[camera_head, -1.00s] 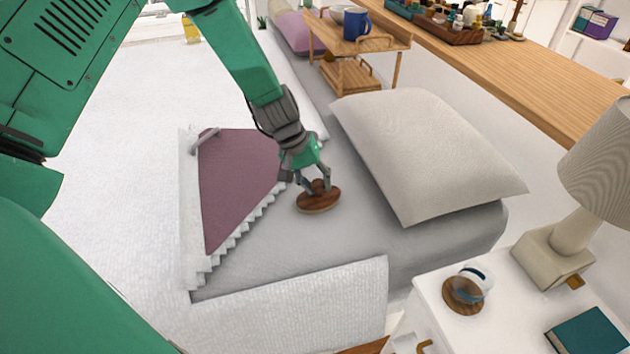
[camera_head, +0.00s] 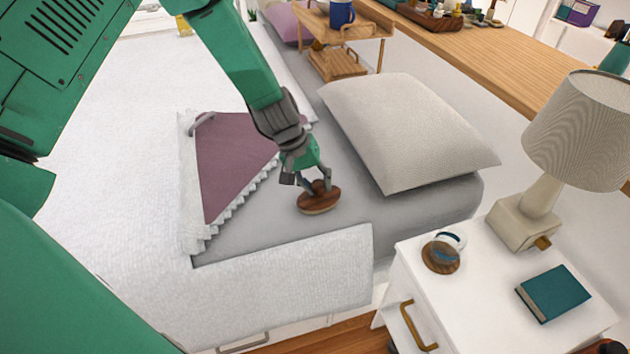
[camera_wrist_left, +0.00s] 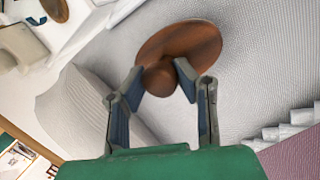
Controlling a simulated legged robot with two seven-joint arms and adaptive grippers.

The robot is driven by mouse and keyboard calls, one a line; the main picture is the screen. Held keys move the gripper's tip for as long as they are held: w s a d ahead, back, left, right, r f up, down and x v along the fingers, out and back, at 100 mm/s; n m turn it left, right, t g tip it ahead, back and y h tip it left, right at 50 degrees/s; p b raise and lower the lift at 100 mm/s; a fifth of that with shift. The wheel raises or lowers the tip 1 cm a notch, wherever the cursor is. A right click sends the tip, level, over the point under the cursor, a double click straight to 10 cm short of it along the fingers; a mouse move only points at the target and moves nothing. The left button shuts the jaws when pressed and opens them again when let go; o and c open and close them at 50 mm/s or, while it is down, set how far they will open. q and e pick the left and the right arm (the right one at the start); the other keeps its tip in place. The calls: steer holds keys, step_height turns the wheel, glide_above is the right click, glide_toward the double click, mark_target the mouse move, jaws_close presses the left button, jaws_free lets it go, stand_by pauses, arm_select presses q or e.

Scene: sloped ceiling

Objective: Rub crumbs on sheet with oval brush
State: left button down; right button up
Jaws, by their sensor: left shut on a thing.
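The oval brush (camera_head: 318,203) is brown wood with a round knob on top. My left gripper (camera_head: 319,185) is shut on its knob. In the left wrist view the oval brush (camera_wrist_left: 200,45) sits beyond the fingertips of my left gripper (camera_wrist_left: 160,82), with the knob between them. The brush is at the grey sheet (camera_head: 270,222); I cannot tell whether its underside touches. No crumbs can be made out on the sheet. My right gripper is not in view.
A pale pillow (camera_head: 405,130) lies right of the brush. A folded purple blanket with a white scalloped edge (camera_head: 235,160) lies to the left. A white nightstand (camera_head: 480,310) at the lower right holds a lamp (camera_head: 570,150), a teal book (camera_head: 554,292) and a glass on a wooden disc (camera_head: 441,256).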

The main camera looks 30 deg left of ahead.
arm_select(q)
steer(key=r, duration=0.1)
steer(key=r+p, duration=0.1)
steer(key=d+r+p, duration=0.1)
steer(key=shift+s+d, duration=0.1)
steer(key=shift+s, duration=0.15)
steer(key=p+v, duration=0.2)
steer(key=shift+w+a+r+p, duration=0.2)
steer(key=shift+a+r+p, duration=0.1)
steer(key=shift+a+p, duration=0.1)
steer(key=shift+r+p, duration=0.3)
steer(key=shift+r, duration=0.05)
steer(key=shift+d+r+p, duration=0.3)
steer(key=shift+r+p, duration=0.3)
steer(key=shift+r, duration=0.15)
steer(key=shift+d+r, duration=0.15)
steer(key=shift+d, duration=0.05)
